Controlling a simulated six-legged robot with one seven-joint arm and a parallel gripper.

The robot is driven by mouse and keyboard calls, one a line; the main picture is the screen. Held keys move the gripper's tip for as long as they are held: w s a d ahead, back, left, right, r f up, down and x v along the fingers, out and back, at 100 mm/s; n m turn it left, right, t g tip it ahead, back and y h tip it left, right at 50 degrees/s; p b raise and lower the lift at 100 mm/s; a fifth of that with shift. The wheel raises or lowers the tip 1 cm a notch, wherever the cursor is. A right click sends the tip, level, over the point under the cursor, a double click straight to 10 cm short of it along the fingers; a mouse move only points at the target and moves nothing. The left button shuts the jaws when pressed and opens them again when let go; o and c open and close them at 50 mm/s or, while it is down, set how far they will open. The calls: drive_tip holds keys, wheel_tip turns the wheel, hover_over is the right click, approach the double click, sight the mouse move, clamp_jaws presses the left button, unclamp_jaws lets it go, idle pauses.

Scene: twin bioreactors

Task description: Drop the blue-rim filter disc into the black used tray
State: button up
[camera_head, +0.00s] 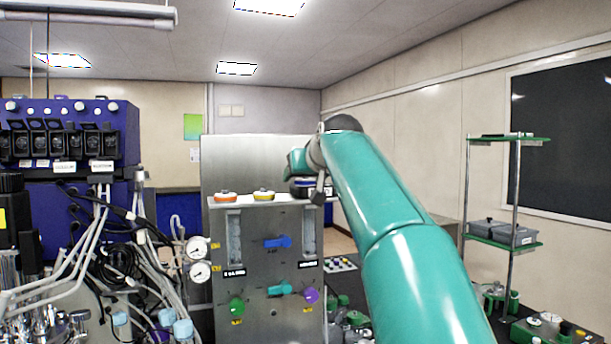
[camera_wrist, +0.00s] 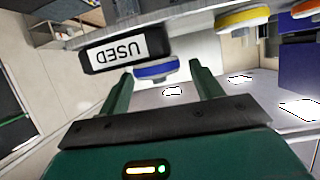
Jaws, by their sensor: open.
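The blue-rim filter disc (camera_wrist: 155,70) shows in the wrist view, which is upside down. It is at the steel ledge beside the black used tray (camera_wrist: 90,62), whose white label reads USED. My gripper (camera_wrist: 161,68) is open, with one green finger on each side of the disc in the picture. I cannot tell whether either finger touches it. In the head view my gripper (camera_head: 298,161) is above the right end of the ledge, and my arm and wrist hide most of the disc and tray there.
An orange-rim disc (camera_head: 226,197) and a yellow-rim disc (camera_head: 264,195) sit on the ledge to the left. The steel panel (camera_head: 255,252) below carries valves and gauges. Hoses crowd the left. A green shelf rack (camera_head: 508,138) stands at the right.

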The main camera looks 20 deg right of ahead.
drive_tip(key=shift+r, duration=0.1)
drive_tip(key=v, duration=1.2)
drive_tip(key=s+a+f+g, duration=0.2)
drive_tip(key=s+f, duration=0.7)
drive_tip(key=f, duration=0.6)
drive_tip(key=s+a+f+g, duration=0.3)
drive_tip(key=s+f, duration=0.6)
drive_tip(key=f, duration=0.6)
drive_tip(key=s+a+f+g, duration=0.3)
drive_tip(key=s+a+f, duration=0.2)
drive_tip(key=s+f, duration=0.4)
wheel_tip(320, 180, down, 6)
drive_tip(key=shift+a+r+n, duration=0.1)
drive_tip(key=shift+a+n, duration=0.15)
drive_tip(key=shift+n, duration=0.05)
drive_tip(key=shift+o, duration=0.4)
